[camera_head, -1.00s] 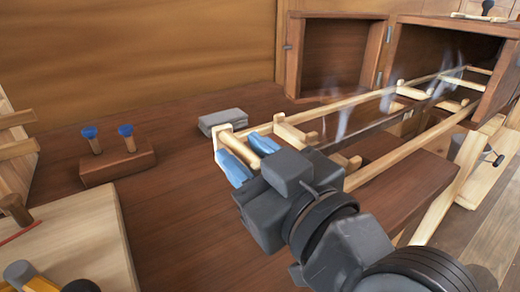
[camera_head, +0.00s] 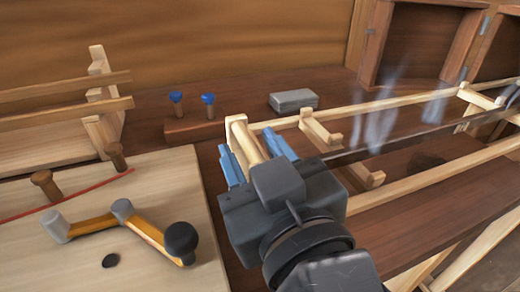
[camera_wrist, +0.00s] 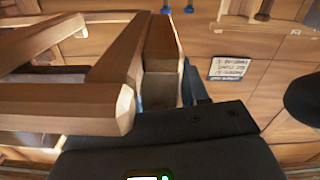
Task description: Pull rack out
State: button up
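The rack (camera_head: 430,177) is a long, light wooden frame with crosspieces and a dark strip lying along it. It reaches out of the right edge in the head view, over a brown bench. My gripper (camera_head: 248,142) has its blue fingers on either side of the bar at the rack's near end and looks closed on it. In the wrist view the rack (camera_wrist: 60,108) fills the left side, with a wooden bar running up to the fingers. The exact finger contact is partly hidden by my gripper body.
A wooden box with its door (camera_head: 425,45) open stands at the back right, with thin steam over the rack. A grey block (camera_head: 293,99) lies behind the rack. A peg block (camera_head: 195,128) with blue-topped pegs and a pale board (camera_head: 110,225) with a jointed tool are left.

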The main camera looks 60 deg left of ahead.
jog(key=d, duration=0.7)
jog(key=shift+s+d+b, duration=0.3)
jog(key=shift+d+b, duration=0.1)
dwell(0.3)
